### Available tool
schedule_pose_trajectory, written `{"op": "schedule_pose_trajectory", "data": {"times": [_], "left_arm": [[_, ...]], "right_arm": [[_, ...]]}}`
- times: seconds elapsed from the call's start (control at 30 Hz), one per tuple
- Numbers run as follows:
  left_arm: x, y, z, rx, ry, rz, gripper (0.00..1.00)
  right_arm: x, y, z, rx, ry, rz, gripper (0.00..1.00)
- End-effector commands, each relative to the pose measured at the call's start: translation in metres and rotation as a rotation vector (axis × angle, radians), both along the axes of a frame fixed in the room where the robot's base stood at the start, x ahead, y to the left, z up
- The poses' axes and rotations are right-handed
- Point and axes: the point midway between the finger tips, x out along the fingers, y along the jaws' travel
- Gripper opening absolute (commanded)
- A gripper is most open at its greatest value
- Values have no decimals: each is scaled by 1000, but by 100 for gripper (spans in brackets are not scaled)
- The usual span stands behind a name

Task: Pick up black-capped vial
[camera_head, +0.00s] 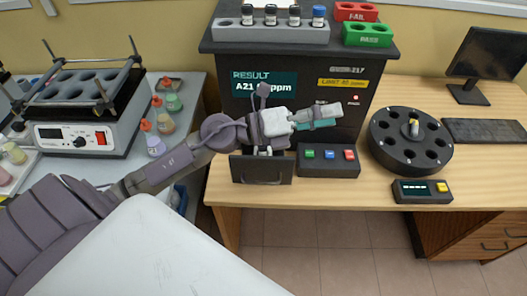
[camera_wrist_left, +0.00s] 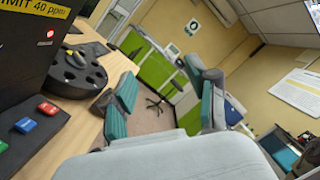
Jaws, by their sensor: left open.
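Several vials stand upright in a grey rack (camera_head: 285,33) on top of the black analyser. The three on the left, such as this black-capped vial (camera_head: 270,15), have dark caps; the rightmost vial (camera_head: 318,17) has a blue cap. My left gripper (camera_head: 328,116) is in front of the analyser, below the rack and apart from it, pointing right. Its teal-padded fingers are spread and empty in the left wrist view (camera_wrist_left: 162,80). The wrist view shows no vial. My right gripper is in neither view.
The black analyser (camera_head: 235,110) has an open drawer front (camera_head: 262,170) under my left wrist. A button box (camera_head: 328,160) and round black carousel (camera_head: 411,140) stand to the right. Red (camera_head: 356,12) and green (camera_head: 368,35) racks sit beside the vial rack.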

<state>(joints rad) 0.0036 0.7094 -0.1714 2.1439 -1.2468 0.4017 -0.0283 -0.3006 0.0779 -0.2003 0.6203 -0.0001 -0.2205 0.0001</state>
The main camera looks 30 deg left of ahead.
Motion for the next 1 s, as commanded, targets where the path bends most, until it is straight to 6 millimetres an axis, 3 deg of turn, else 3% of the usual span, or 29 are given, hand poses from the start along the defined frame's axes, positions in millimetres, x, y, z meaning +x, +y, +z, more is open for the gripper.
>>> {"op": "schedule_pose_trajectory", "data": {"times": [0.1, 0.17, 0.23, 0.4, 0.5, 0.6, 1.0], "left_arm": [[-3, 11, -45, 479, -45, -162, 58], [-2, 35, -70, 715, -25, -218, 58], [-1, 74, -92, 959, 27, -256, 58], [-2, 164, -111, 1356, 194, -274, 58], [-5, 193, -112, 1458, 261, -269, 58], [-4, 201, -118, 1490, 288, -269, 58], [19, 187, -182, 1487, 287, -270, 58]], "right_arm": [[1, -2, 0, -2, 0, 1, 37], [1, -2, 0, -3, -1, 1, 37], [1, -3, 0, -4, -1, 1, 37], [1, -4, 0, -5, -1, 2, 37], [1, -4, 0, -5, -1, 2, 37], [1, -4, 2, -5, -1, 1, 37], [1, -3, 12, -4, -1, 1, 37]]}}
